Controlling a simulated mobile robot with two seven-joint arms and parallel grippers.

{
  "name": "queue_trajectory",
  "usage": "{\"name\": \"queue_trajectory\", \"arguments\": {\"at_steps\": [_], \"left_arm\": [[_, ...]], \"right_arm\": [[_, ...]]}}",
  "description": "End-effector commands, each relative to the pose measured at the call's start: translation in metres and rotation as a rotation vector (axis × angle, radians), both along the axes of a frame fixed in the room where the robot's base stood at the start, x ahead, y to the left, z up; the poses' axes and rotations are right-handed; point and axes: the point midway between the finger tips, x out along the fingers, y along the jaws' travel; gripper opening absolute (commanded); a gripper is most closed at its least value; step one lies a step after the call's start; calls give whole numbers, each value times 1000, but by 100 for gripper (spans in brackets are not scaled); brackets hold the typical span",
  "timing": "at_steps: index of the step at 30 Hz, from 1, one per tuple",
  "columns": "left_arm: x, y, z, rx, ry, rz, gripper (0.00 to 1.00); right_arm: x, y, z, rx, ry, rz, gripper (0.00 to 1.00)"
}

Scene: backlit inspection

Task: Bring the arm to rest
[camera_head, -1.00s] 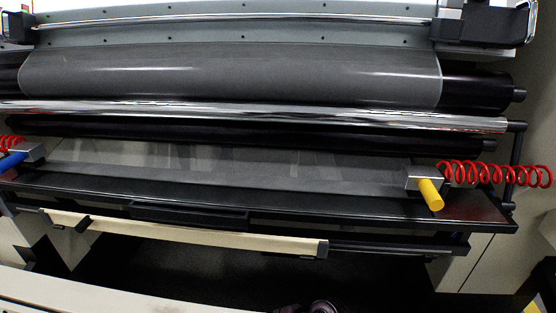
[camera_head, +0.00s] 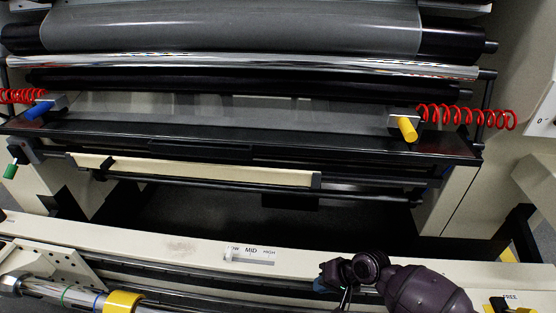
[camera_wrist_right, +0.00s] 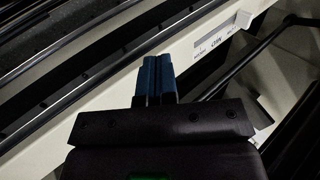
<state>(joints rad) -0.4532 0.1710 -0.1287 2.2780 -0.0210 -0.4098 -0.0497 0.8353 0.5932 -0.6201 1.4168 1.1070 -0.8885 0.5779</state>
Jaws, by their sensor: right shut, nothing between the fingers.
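My right arm (camera_head: 425,290), dark purple, comes in from the bottom right in the head view. My right gripper (camera_head: 328,278) is just in front of the cream beam of the machine, its blue fingers partly hidden by the wrist. In the right wrist view, the two blue fingers (camera_wrist_right: 155,78) lie side by side, shut and empty, and stick out toward the cream beam. My left arm and gripper are not in view.
The cream beam (camera_head: 180,246) with a LOW/MID/HIGH scale (camera_head: 251,253) crosses the foreground. Behind it are a dark gap, rollers, a yellow handle (camera_head: 407,129), a blue handle (camera_head: 38,111) and red coiled hoses (camera_head: 465,117). A yellow collar (camera_head: 124,301) sits on a tube lower left.

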Motion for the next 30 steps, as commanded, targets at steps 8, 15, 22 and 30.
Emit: {"name": "queue_trajectory", "arguments": {"at_steps": [8,15,22,30], "left_arm": [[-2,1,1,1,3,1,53],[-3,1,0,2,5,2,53],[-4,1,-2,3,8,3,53],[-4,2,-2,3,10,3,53]], "right_arm": [[29,-131,10,-198,-47,-55,0],[41,-209,28,-316,-75,-88,0],[12,-227,15,-366,-124,-37,0],[-48,-238,-5,-427,-226,80,0]]}}
